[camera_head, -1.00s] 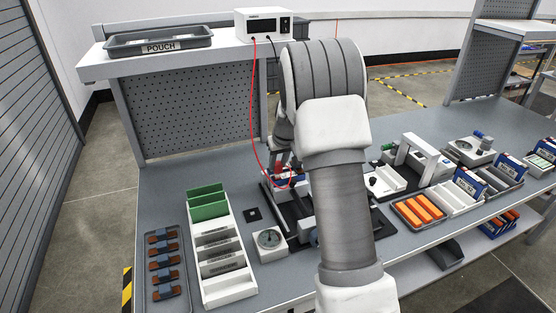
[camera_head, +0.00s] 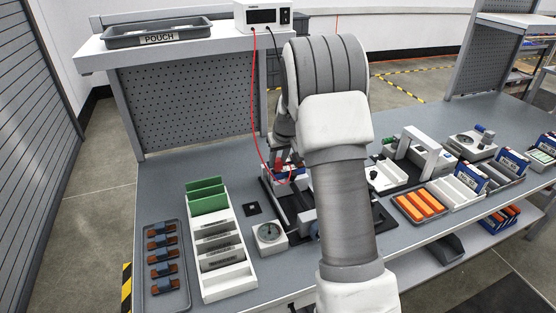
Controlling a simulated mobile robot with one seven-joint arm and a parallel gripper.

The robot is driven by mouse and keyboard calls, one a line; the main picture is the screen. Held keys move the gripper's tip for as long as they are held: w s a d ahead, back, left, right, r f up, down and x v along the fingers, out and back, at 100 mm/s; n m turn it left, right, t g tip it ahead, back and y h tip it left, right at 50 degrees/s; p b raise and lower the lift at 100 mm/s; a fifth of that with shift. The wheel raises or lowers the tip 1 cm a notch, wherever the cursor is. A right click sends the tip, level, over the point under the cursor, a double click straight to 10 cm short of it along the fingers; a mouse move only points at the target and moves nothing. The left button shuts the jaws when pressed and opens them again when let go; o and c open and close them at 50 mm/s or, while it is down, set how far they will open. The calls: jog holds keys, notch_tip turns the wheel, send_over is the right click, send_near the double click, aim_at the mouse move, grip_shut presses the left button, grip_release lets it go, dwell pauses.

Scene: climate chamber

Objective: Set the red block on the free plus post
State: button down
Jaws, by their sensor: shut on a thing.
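My gripper (camera_head: 281,166) is at mid-picture, partly hidden behind my own arm. It is shut, with a small red block (camera_head: 280,171) between or right at its fingertips. A red lead (camera_head: 254,110) hangs from the white instrument and loops down to this spot. Below is a small blue-and-white unit (camera_head: 296,173) on a dark base plate (camera_head: 279,195). The posts are too small and too covered to make out, so I cannot tell the plus post or whether the block touches it.
A white rack with green boards (camera_head: 207,196), a dial gauge (camera_head: 269,234) and a tray of brown-and-blue parts (camera_head: 163,259) stand left. An orange-block tray (camera_head: 420,207) and white fixtures stand right. The white instrument (camera_head: 263,16) sits on the shelf above.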

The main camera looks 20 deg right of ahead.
aim_at(278, 161)
jog(key=shift+f+b, duration=0.5)
jog(key=shift+b, duration=0.2)
dwell(1.2)
jog(key=shift+c, duration=1.4)
grip_release()
jog(key=shift+r+p, duration=2.3)
jog(key=shift+r, duration=1.45)
